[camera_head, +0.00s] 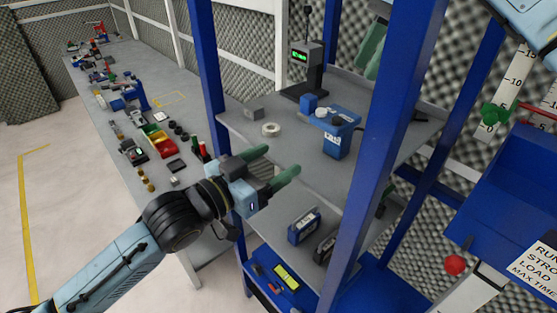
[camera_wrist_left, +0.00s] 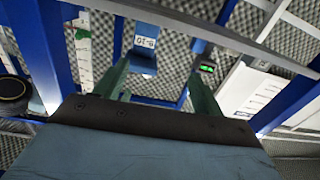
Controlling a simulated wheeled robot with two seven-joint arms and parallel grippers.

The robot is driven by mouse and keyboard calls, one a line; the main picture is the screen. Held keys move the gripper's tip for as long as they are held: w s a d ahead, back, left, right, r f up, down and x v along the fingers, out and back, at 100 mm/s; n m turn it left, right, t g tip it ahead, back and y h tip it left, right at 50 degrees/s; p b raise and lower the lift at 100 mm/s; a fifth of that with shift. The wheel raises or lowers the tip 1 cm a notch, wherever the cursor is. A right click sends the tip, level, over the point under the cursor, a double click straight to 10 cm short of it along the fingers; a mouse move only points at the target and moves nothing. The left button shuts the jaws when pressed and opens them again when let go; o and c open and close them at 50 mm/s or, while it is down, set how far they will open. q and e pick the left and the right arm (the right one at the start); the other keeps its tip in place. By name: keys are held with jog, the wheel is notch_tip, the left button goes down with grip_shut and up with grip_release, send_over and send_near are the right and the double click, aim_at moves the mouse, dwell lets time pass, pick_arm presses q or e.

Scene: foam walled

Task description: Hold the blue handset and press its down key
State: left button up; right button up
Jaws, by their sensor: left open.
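My left gripper (camera_head: 270,164) is open and empty at the front edge of the middle shelf, its two green fingers pointing right. A blue boxy unit with a white label (camera_head: 336,143) is on that shelf, to the right of the fingertips and apart from them. I cannot tell whether it is the handset. A blue hand-sized device (camera_head: 303,227) stands on the lower shelf and may be the handset; its keys are too small to make out. The left wrist view shows the open fingers (camera_wrist_left: 158,78) with a labelled blue part (camera_wrist_left: 146,42) beyond them.
Blue rack posts (camera_head: 375,150) rise in front of the shelves. A dark stand with a green display (camera_head: 302,58), a white ring (camera_head: 271,130) and a grey block (camera_head: 253,113) are on the middle shelf. A long cluttered bench (camera_head: 130,110) runs along the left.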

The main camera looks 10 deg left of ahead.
aim_at(337, 142)
pick_arm(q)
jog(key=shift+m+h, duration=0.3)
jog(key=shift+m, duration=0.1)
jog(key=x, duration=0.4)
jog(key=s+d+r+x, duration=0.1)
jog(key=x, duration=0.3)
jog(key=d+r+x, duration=0.1)
jog(key=x, duration=0.4)
jog(key=shift+s+d, duration=0.1)
jog(key=shift+s, duration=0.15)
jog(key=c, duration=1.2)
pick_arm(e)
grip_shut()
